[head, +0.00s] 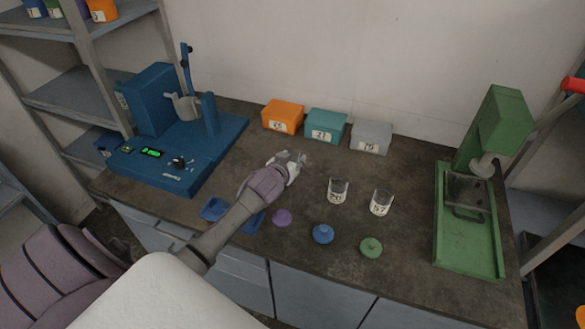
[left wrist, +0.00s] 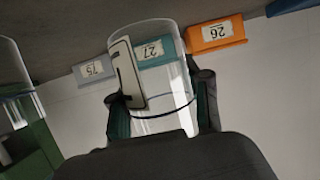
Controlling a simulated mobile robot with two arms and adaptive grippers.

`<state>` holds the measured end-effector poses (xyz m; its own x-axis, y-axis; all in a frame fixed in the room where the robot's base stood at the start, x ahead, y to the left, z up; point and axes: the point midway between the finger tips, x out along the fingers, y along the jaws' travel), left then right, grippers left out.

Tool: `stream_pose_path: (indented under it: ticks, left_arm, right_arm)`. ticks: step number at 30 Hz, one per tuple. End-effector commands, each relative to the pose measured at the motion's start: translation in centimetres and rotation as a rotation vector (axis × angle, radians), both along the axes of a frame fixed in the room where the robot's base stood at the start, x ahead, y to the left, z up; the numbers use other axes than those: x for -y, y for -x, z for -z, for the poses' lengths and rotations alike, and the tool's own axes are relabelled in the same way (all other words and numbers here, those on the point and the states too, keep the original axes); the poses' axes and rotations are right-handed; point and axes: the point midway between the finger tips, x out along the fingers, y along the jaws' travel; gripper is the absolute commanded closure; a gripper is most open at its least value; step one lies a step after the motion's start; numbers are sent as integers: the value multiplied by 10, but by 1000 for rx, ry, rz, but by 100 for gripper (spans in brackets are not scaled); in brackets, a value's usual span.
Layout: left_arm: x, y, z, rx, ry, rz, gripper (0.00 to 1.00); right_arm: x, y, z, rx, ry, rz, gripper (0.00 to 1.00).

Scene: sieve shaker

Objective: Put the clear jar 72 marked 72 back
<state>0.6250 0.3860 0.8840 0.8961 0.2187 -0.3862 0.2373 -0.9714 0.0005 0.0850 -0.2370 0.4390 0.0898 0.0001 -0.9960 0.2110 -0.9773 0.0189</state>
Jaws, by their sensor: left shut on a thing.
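My left gripper (head: 292,163) is over the middle of the counter, in front of the orange and teal boxes. In the left wrist view its fingers (left wrist: 160,105) are shut around a clear jar (left wrist: 165,60). The jar's white label is turned partly aside, so I cannot read its full number. In the head view the held jar is hardly visible. Two other clear jars with labels, a left one (head: 338,190) and a right one (head: 381,202), stand on the counter to the right; their numbers are hard to read. My right gripper is not in view.
An orange box (head: 283,116), a teal box (head: 325,125) and a grey box (head: 371,136) line the back. Purple (head: 282,217), blue (head: 322,233) and green (head: 371,247) lids lie in front. A blue machine (head: 154,170) stands left, a green one (head: 495,130) right.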

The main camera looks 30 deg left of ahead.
Motion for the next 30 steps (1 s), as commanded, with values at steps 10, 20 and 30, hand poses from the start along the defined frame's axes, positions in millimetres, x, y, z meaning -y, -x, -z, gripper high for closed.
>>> stream_pose_path:
  ticks: [10, 20, 30]
  left_arm:
    - [1, 0, 39, -1, 1, 1, 99]
    - [1, 0, 42, -1, 0, 1, 51]
    - [1, 0, 41, -1, 0, 1, 27]
  right_arm:
    - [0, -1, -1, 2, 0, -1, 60]
    - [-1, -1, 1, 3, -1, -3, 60]
    - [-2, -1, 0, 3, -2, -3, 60]
